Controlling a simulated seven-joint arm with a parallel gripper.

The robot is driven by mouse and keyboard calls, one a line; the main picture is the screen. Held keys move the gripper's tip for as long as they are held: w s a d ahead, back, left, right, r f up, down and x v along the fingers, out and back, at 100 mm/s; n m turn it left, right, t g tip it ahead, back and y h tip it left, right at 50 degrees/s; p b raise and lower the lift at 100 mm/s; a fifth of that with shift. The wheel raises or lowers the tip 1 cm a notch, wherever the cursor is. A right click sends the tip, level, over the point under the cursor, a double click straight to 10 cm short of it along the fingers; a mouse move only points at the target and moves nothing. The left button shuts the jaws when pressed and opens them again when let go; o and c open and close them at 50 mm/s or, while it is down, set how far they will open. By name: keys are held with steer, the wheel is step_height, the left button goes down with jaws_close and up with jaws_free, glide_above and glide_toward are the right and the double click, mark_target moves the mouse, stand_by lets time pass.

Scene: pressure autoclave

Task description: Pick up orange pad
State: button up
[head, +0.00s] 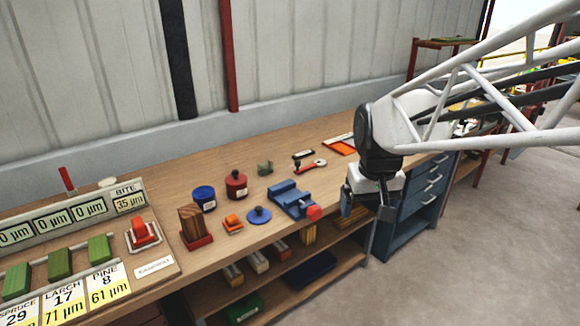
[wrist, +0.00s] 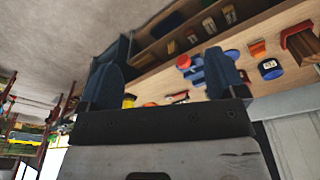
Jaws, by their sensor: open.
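A small orange pad (head: 232,220) lies on the workbench, between a wooden block on a red base and a round blue piece with a dark knob. It also shows in the wrist view (wrist: 258,48), beyond and to the right of the fingers. My gripper (head: 366,208) hangs in front of the bench's front edge, well to the right of the pad in the head view. Its two blue-grey fingers stand wide apart in the wrist view (wrist: 162,62), with nothing between them.
A blue vise (head: 291,199) with a red knob stands between my gripper and the pad. The wooden block (head: 192,222), a blue can (head: 204,198) and a dark red can (head: 236,185) stand close to the pad. A gauge panel (head: 75,222) is at the left. Blue drawers (head: 418,205) are at the right.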

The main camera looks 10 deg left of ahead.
steer(key=w+a+f+n, duration=0.1)
steer(key=w+a+f, duration=0.1)
steer(key=w+a, duration=0.55)
steer(key=n+g, duration=0.2)
steer(key=n, duration=0.3)
glide_above(232, 217)
steer(key=f, duration=1.6)
steer(key=shift+w+d+f, duration=0.15)
steer(key=shift+d, duration=0.25)
steer(key=shift+a+f, duration=0.4)
steer(key=shift+a, duration=0.1)
steer(key=shift+f, duration=1.25)
steer(key=shift+f, duration=2.65)
